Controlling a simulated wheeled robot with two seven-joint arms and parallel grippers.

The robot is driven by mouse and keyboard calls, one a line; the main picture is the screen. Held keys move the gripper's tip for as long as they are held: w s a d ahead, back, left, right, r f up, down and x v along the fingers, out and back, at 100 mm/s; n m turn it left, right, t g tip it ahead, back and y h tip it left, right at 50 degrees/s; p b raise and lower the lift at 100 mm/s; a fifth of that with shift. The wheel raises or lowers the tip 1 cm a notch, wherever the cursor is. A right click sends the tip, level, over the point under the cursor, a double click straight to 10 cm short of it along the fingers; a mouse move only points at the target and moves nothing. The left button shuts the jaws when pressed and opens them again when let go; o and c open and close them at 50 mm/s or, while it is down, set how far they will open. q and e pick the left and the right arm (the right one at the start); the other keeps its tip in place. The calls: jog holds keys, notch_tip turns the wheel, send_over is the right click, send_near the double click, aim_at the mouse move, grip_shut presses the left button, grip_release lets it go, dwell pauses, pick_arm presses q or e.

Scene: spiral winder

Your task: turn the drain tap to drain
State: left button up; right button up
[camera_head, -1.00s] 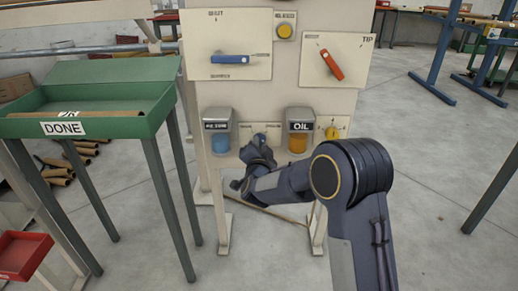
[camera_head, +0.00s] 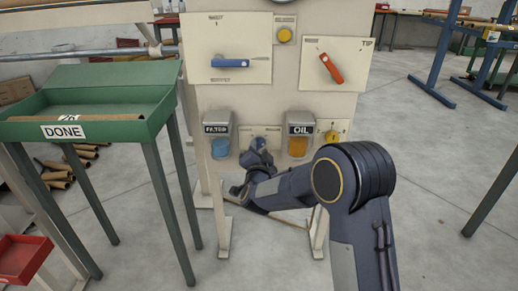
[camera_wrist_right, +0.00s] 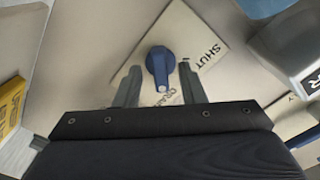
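The drain tap is a blue knob (camera_wrist_right: 161,66) on a pale plate (camera_wrist_right: 185,35) in the right wrist view. The plate carries the word SHUT to the right and what looks like DRAIN below the knob. The knob's handle end points down in that view, towards the DRAIN word. My right gripper (camera_wrist_right: 159,72) is open, one finger on each side of the knob, with gaps visible; I see no clear contact. In the head view the blue tap (camera_head: 259,143) shows just above my right gripper (camera_head: 257,157). My left gripper is not in view.
A FILTER cup (camera_head: 219,146) with blue contents sits left of the tap, and an OIL cup (camera_head: 298,145) sits right of it. A yellow knob (camera_head: 332,135) is farther right. Blue (camera_head: 231,63) and red (camera_head: 331,68) levers are above. A green DONE tray (camera_head: 120,128) stands left.

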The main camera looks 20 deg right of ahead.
jog(key=p+v, duration=0.1)
jog(key=v, duration=0.6)
jog(key=shift+r, duration=0.15)
jog(key=s+d+r+n+g+y, duration=0.1)
jog(key=s+r+n+g+y, duration=0.2)
jog(key=s, duration=0.4)
jog(key=s+d+r+n+g+y, duration=0.2)
jog(key=s+n+y, duration=0.1)
jog(key=s+y, duration=0.3)
jog(key=s+f+n+g, duration=0.2)
jog(key=s+f+g, duration=0.1)
jog(key=s, duration=0.9)
jog(key=s+f+n+g, duration=0.3)
jog(key=s, duration=0.9)
notch_tip(320, 180, up, 37)
jog(key=s+p, duration=0.1)
jog(key=p, duration=3.6)
jog(key=shift+f+g, duration=0.2)
jog(key=shift+g, duration=0.2)
